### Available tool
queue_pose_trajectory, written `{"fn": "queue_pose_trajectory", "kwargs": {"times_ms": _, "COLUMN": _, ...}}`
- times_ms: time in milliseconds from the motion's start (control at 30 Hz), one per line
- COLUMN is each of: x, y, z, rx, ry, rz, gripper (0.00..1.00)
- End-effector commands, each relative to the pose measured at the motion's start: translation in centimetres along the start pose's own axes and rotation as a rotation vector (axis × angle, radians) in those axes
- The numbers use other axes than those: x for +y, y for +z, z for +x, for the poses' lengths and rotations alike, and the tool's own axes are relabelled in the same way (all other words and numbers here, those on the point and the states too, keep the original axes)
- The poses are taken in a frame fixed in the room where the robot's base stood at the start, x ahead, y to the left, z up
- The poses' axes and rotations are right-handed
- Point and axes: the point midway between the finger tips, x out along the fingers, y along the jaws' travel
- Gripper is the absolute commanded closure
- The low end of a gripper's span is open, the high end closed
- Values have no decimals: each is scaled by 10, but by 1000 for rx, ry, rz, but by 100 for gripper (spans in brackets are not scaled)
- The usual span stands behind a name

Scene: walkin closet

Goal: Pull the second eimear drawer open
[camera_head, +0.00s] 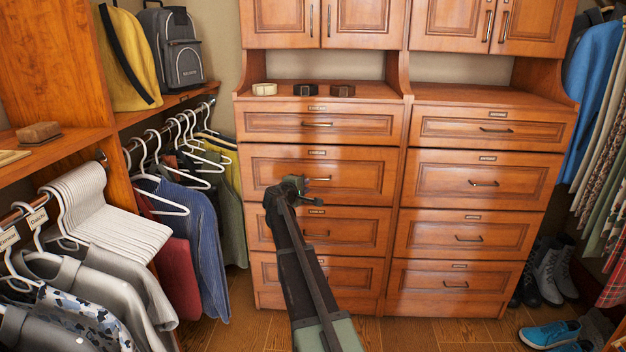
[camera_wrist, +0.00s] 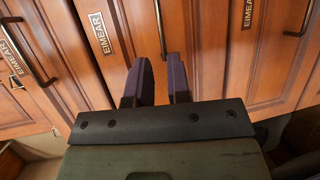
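The wooden drawer unit (camera_head: 372,172) stands ahead, with two columns of shut drawers. My gripper (camera_head: 304,188) is in front of the second drawer from the top in the left column, beside its dark bar handle (camera_head: 320,179). In the wrist view, the two fingers of my gripper (camera_wrist: 160,70) are apart with nothing seen held. A bar handle (camera_wrist: 161,28) extends toward the gap between the fingertips. I cannot tell whether it lies between them. An EIMEAR label (camera_wrist: 102,33) is left of this handle. The head view labels are too small to read.
Hanging clothes (camera_head: 205,225) fill the left side, and more hang at the right. Blue shoes (camera_head: 550,334) and boots stand on the floor at the right. Rolled belts (camera_head: 303,89) lie on the unit's top. Other handles (camera_head: 484,183) stick out from neighbouring drawers.

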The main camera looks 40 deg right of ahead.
Motion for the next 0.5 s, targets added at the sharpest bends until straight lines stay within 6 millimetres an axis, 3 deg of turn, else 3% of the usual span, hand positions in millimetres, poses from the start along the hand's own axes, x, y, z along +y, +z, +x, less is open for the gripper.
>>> {"fn": "queue_pose_trajectory", "kwargs": {"times_ms": 333, "x": -2, "y": -2, "z": 76, "rx": -2, "ry": -1, "rz": 1, "gripper": 82}}
{"fn": "queue_pose_trajectory", "kwargs": {"times_ms": 500, "x": -1, "y": -1, "z": 100, "rx": -1, "ry": -1, "rz": 2, "gripper": 82}}
